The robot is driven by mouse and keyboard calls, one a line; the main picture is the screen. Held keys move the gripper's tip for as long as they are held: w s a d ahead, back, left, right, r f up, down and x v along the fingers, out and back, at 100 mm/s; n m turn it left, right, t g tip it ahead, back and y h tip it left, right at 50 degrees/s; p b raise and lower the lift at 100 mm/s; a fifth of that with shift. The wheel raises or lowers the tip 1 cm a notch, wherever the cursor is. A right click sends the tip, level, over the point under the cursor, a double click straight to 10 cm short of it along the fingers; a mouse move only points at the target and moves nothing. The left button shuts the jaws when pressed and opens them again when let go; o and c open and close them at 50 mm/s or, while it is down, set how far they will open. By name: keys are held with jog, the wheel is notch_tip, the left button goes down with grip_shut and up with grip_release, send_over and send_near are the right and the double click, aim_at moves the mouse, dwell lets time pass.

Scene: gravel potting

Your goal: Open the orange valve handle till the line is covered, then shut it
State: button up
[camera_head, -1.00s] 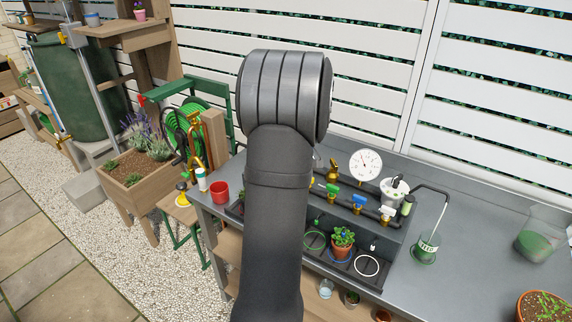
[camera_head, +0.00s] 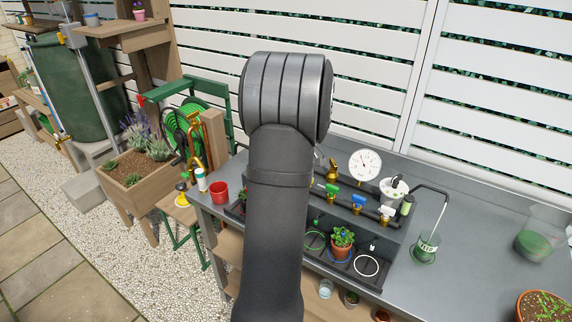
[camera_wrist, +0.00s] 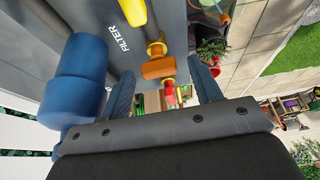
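In the head view my arm covers the gripper and the orange handle. I cannot make out the line in any view.
A yellow handle (camera_wrist: 133,10) lies above the orange one; a red part (camera_wrist: 170,93) shows below it. A blue rounded body (camera_wrist: 80,80) is close on the left. On the bench are green (camera_head: 333,189) and blue (camera_head: 358,201) handles, a gauge (camera_head: 365,165) and a clear beaker (camera_head: 540,240).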

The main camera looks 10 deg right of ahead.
jog(key=v, duration=1.7)
jog(key=shift+r, duration=0.15)
jog(key=shift+s, duration=0.2)
dwell(5.5)
